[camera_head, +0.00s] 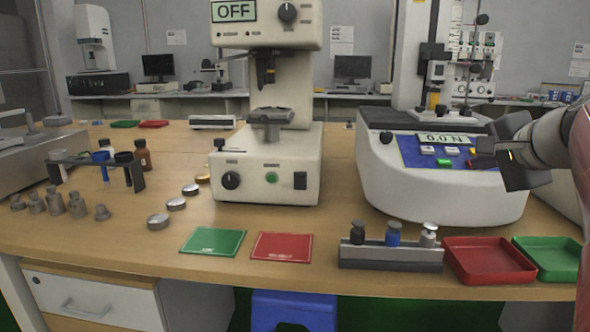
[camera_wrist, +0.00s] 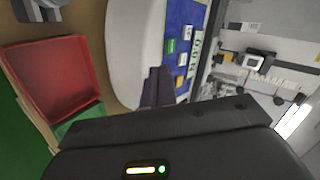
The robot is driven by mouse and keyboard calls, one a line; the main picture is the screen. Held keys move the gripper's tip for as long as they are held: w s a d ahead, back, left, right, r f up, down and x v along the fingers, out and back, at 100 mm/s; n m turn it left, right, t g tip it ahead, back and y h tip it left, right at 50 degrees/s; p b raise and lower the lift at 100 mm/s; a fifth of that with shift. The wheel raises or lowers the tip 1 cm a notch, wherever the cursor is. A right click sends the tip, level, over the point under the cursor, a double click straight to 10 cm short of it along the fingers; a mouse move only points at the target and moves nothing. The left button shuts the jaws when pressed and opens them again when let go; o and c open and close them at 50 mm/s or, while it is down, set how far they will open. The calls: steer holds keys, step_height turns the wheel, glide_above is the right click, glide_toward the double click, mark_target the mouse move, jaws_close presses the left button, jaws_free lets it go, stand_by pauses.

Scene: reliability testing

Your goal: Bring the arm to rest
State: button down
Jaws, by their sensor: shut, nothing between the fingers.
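My gripper (camera_head: 486,148) is at the right in the head view, in front of the blue control panel of the white testing machine (camera_head: 440,194). Its fingers are shut with nothing between them. In the wrist view the dark closed fingers (camera_wrist: 157,87) point toward the machine's white base and blue panel (camera_wrist: 182,45). My arm comes in from the right edge of the head view. I cannot tell from these views whether the fingertips touch the panel; they overlap its right part in the head view.
A red tray (camera_head: 489,277) and a green tray (camera_head: 560,272) lie below my gripper at the table's front edge. A rack (camera_head: 390,258) with small weights stands left of them. A microscope-like tester (camera_head: 265,165) reading OFF stands mid-table. Green and red mats (camera_head: 213,241) lie before it.

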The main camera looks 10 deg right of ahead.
steer(key=s+a+f+n+g+y, duration=0.1)
steer(key=s+a+f+n+g, duration=0.2)
steer(key=a+f, duration=0.4)
steer(key=s+a+f+n+y, duration=0.15)
steer(key=a+f+n, duration=0.3)
steer(key=a, duration=0.45)
steer(key=s+a+f+n+g+h, duration=0.1)
steer(key=s+a+f+n, duration=0.3)
steer(key=s+f, duration=0.2)
steer(key=s+a+f+n+g, duration=0.2)
steer(key=s+a+f+n, duration=0.2)
steer(key=s+f, duration=0.2)
step_height(320, 180, down, 3)
steer(key=shift+s+r+n+h, duration=0.1)
steer(key=shift+s+n+h, duration=0.1)
steer(key=shift+n+h, duration=0.15)
